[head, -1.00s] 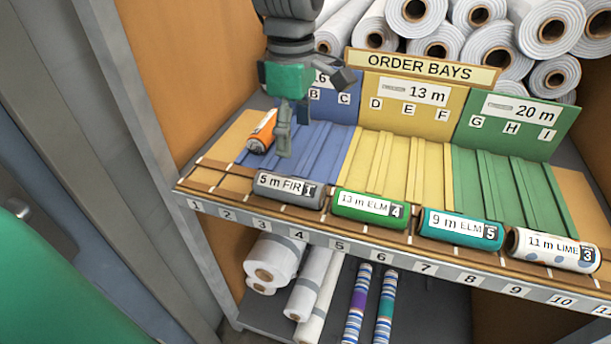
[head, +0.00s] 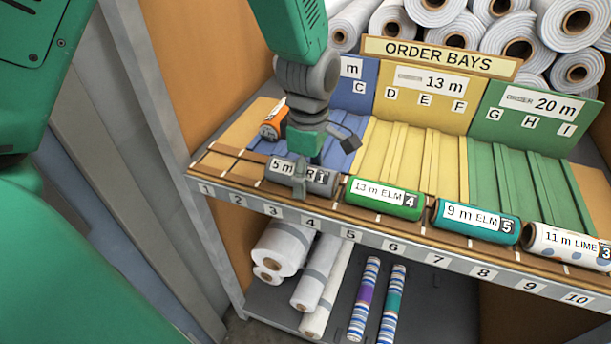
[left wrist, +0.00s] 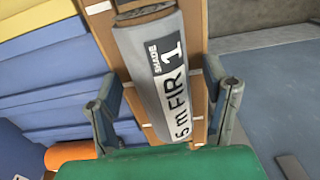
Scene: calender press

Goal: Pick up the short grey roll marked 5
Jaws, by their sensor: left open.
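The short grey roll (head: 330,185) lies on the front ledge, its white label reading "5 m FIR" and its dark tag reading 1. It also shows in the left wrist view (left wrist: 148,50). My left gripper (head: 308,174) is open and straddles this roll, one finger on the front side and one behind. In the left wrist view the fingers (left wrist: 162,95) stand apart on both sides of the roll, with gaps visible. Part of the label is hidden by a finger in the head view. My right gripper is not in view.
Along the numbered ledge (head: 230,195) lie a green roll (head: 385,198), a teal roll (head: 476,221) tagged 5, and a white spotted roll (head: 568,245). An orange roll (head: 273,120) lies behind the gripper. Blue, yellow (head: 410,150) and green bays stand behind.

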